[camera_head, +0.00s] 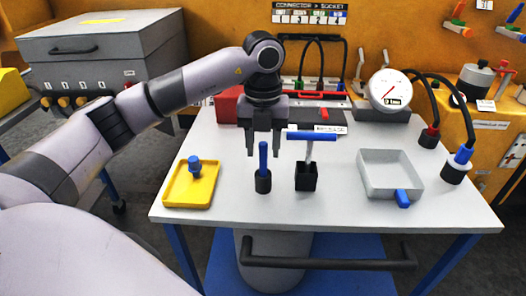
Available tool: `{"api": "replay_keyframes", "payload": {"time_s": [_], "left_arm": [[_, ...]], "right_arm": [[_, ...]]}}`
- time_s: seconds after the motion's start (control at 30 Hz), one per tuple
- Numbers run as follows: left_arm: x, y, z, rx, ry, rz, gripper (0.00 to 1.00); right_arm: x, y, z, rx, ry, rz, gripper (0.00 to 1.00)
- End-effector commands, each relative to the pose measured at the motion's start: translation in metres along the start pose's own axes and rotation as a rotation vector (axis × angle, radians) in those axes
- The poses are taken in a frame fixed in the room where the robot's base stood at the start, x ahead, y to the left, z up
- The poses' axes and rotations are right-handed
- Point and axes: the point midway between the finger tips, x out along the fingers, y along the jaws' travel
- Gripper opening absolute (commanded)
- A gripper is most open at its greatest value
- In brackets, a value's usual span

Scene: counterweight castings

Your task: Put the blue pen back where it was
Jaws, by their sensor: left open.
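A blue pen (263,157) stands upright in a small round black holder (263,183) near the middle front of the white table. My left gripper (264,153) points straight down there with its fingers apart, and the pen's upper end shows between the fingertips. I cannot tell whether the fingers touch the pen. The pen's lower end is hidden inside the holder. My right gripper is not in view.
A square black holder (306,178) with a blue-topped T-handle (311,136) stands close on the right. A yellow tray (179,194) with a blue knob is left. A grey-white tray (375,187) with a blue piece is right. A gauge (390,90) and cables stand behind.

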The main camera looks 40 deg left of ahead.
Motion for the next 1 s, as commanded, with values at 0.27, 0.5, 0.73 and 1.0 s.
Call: {"api": "replay_keyframes", "payload": {"time_s": [0.27,0.5,0.73,1.0], "left_arm": [[-0.066,0.000,0.001,-0.001,-0.004,-0.001,0.45],[-0.093,0.000,0.001,-0.001,-0.003,0.000,0.45],[-0.101,0.000,0.000,-0.001,-0.001,0.001,0.45],[-0.100,0.000,0.000,0.000,0.000,0.001,0.45]], "right_arm": [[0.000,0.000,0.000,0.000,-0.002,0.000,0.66],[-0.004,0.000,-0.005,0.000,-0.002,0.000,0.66],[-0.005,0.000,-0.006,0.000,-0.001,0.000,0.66],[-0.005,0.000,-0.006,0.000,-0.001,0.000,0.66]]}}
